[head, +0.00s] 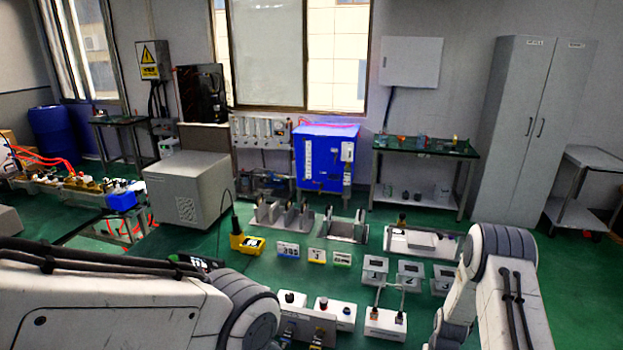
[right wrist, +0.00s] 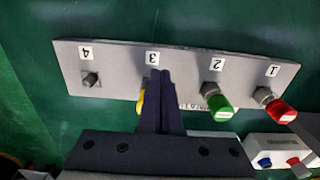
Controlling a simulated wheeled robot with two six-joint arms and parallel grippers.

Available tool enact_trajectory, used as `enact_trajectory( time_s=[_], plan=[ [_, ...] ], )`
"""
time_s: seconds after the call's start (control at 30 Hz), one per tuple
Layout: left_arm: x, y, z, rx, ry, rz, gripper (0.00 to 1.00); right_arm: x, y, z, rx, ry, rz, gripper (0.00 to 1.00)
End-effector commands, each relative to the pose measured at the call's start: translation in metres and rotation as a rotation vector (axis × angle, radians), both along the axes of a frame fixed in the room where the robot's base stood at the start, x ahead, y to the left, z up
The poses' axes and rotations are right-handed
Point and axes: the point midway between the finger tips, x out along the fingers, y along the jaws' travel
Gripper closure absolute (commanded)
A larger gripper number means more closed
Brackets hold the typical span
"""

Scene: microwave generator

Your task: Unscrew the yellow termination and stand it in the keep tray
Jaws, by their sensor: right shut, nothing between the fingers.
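The yellow termination (right wrist: 140,103) is on the grey panel (right wrist: 115,78) at the position labelled 3 in the right wrist view. My right gripper (right wrist: 160,76) is in front of it and hides most of it. Its dark fingers are shut together with nothing between them. Whether they touch the termination I cannot tell. A green termination (right wrist: 219,106) is at 2 and a red one (right wrist: 281,111) at 1. Position 4 has a bare metal connector (right wrist: 91,79). I cannot tell which item is the keep tray. My left gripper is not in view.
A white box with blue and red knobs (right wrist: 264,162) lies near the panel. In the head view, a white tray (head: 450,249) and small numbered boxes (head: 409,268) stand at the centre right.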

Motion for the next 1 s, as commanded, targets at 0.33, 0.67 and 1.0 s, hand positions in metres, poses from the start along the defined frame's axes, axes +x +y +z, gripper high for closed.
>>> enact_trajectory(
  time_s=[0.33,0.67,1.0],
  plan=[
    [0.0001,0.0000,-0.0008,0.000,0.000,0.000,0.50,0.0009,-0.0010,0.0000,0.000,0.000,0.000,1.00],
    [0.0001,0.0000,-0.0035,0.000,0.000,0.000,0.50,0.0043,-0.0036,0.0000,0.000,0.000,0.000,1.00],
    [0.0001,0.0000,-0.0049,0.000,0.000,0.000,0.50,0.0053,-0.0055,0.0004,-0.001,-0.005,-0.001,1.00]
  ],
)
